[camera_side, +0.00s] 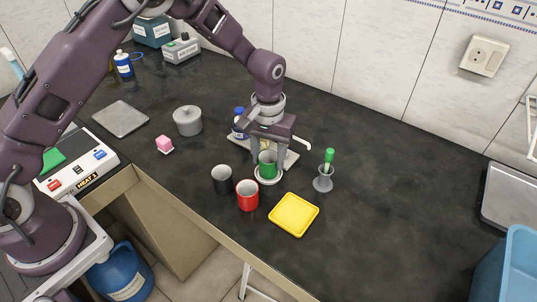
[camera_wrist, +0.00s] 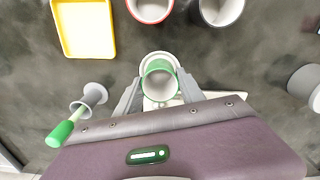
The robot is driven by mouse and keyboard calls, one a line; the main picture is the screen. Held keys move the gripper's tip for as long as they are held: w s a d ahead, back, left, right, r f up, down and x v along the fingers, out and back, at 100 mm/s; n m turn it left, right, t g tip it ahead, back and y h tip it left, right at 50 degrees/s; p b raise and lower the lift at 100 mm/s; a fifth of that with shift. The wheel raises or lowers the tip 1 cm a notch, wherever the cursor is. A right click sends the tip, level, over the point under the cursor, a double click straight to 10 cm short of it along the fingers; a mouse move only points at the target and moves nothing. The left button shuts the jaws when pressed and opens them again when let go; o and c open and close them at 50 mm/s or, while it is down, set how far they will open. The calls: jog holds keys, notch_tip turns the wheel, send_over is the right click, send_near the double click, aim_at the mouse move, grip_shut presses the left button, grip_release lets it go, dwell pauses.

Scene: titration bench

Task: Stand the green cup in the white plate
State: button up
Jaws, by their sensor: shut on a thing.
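The green cup (camera_side: 267,164) is upright between the fingers of my gripper (camera_side: 267,158), which is shut on it. In the wrist view the green cup (camera_wrist: 159,80) shows its open top between the two fingers of my gripper (camera_wrist: 158,92). The white plate (camera_side: 268,179) is directly under the cup; its rim (camera_wrist: 150,57) shows around the cup in the wrist view. The cup's base is in or just above the plate; I cannot tell whether it touches.
A red cup (camera_side: 247,195), a black cup (camera_side: 222,179) and a yellow tray (camera_side: 294,214) stand in front. A grey holder (camera_side: 323,181) with a green-handled tool is to the right. A grey pot (camera_side: 187,121) and a pink block (camera_side: 164,144) are left.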

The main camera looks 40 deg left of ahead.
jog(key=shift+f, duration=0.2)
dwell(0.4)
jog(key=o, duration=1.5)
jog(key=shift+r, duration=3)
jog(key=shift+r, duration=0.1)
